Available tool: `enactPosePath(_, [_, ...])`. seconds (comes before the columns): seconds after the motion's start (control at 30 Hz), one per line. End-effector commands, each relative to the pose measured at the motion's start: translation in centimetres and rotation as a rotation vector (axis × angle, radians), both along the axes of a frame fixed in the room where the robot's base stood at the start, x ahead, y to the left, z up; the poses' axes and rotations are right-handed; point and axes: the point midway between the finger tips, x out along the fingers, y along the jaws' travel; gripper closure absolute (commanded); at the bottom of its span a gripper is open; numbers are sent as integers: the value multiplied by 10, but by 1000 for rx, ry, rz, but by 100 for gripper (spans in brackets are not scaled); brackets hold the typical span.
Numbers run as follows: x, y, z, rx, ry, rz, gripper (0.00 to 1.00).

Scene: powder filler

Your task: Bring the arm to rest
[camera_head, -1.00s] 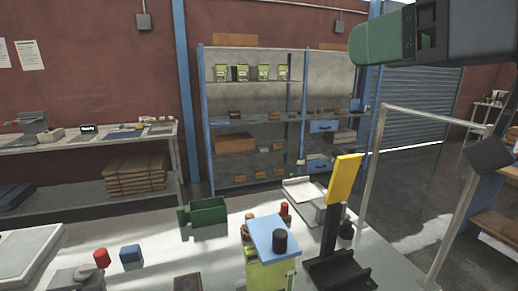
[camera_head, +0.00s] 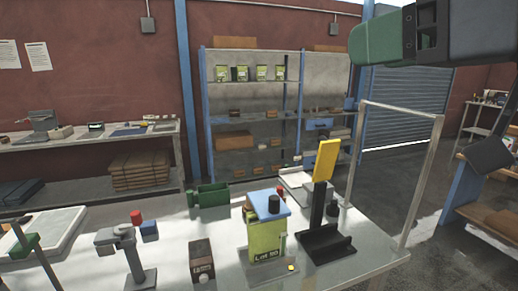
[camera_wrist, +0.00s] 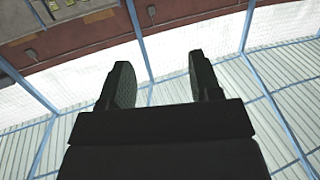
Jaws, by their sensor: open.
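My gripper (camera_wrist: 160,85) shows in the wrist view with its two dark fingers wide apart and nothing between them. Beyond the fingers are a red-brown wall, a white strip and blue posts, far off. In the head view a green and dark grey part of my arm reaches in from the top right, high above the table; the fingers do not show there. The work table (camera_head: 385,262) is below, and nothing on it touches the arm.
A green bag marked "Lot" (camera_head: 266,240) with a blue top stands at the table's front. Beside it are a black stand with a yellow plate (camera_head: 327,160), a dark box (camera_head: 201,260) and a grey clamp-like device (camera_head: 130,250). A metal frame (camera_head: 405,105) rises at right. Shelves (camera_head: 250,120) stand behind.

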Motion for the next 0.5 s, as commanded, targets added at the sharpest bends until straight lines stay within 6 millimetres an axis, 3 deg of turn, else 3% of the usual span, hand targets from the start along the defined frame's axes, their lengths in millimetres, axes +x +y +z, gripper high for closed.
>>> enactPosePath(0.07, [0,-1,0,1,1,-2,42])
enactPosePath(0.27, [21,-20,-26,73,106,-62,42])
enactPosePath(0.5, [51,-40,-75,160,277,-142,42])
